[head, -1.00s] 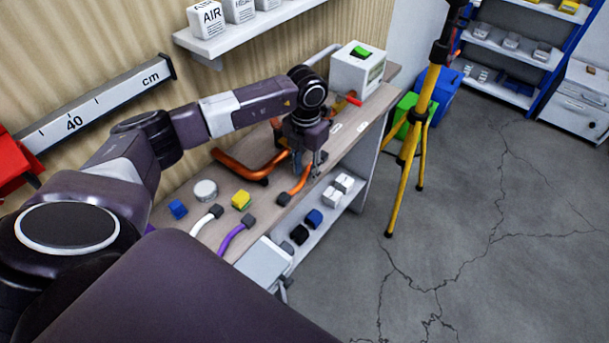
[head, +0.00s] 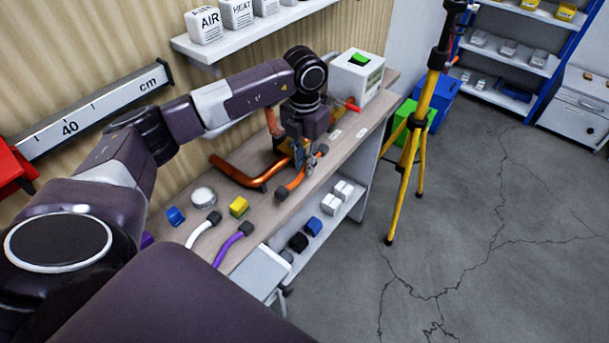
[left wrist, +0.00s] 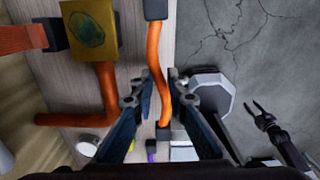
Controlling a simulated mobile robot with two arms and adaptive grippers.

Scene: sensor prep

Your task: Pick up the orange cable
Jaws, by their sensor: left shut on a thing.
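The orange cable (head: 295,184) lies along the workbench near its front edge, with a dark plug at its near end. In the left wrist view the cable (left wrist: 154,50) runs between my fingers, with a dark plug at each end. My left gripper (head: 312,168) points down over the bench and is shut on the cable; the fingers (left wrist: 161,76) stand on either side of it. My right gripper (left wrist: 265,108) shows small at the right of the left wrist view, its fingers apart and empty, over the floor.
A thick bent orange pipe (head: 242,177) lies behind the cable. A white cable (head: 200,232), a purple cable (head: 231,241), a yellow block (head: 239,206) and a round white tin (head: 203,197) lie nearer. A yellow tripod (head: 413,145) stands beyond the bench. The floor at right is clear.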

